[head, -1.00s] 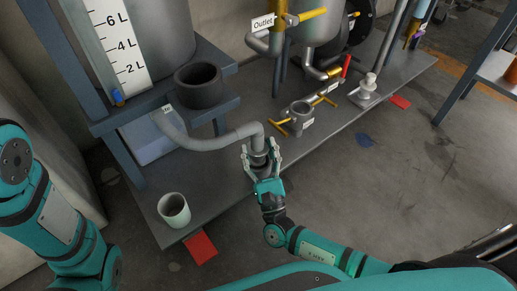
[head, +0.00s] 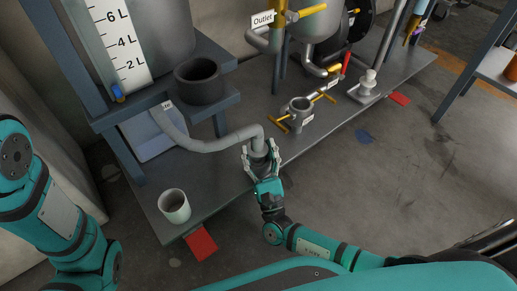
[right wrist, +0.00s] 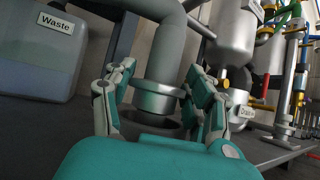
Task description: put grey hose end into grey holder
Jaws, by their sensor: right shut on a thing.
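My right gripper (head: 260,165) is shut on the grey hose end at the bench's front edge. The grey hose (head: 215,142) curves to it from the waste container. In the right wrist view the hose end (right wrist: 158,97) has a wide metallic collar and points down between the fingers of the right gripper (right wrist: 160,105). A dark grey round holder (right wrist: 147,122) shows its rim right below the collar. The collar is roughly upright and overlaps the rim; I cannot tell how far it is inside. The gripper hides the holder in the head view. My left gripper is out of view.
The waste container (right wrist: 35,60) stands at the left. A drain fitting with yellow handles (head: 301,107) is close to the right of my gripper. A pale cup (head: 174,206) stands at the bench's front left. A dark pot (head: 200,80) sits on the raised shelf.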

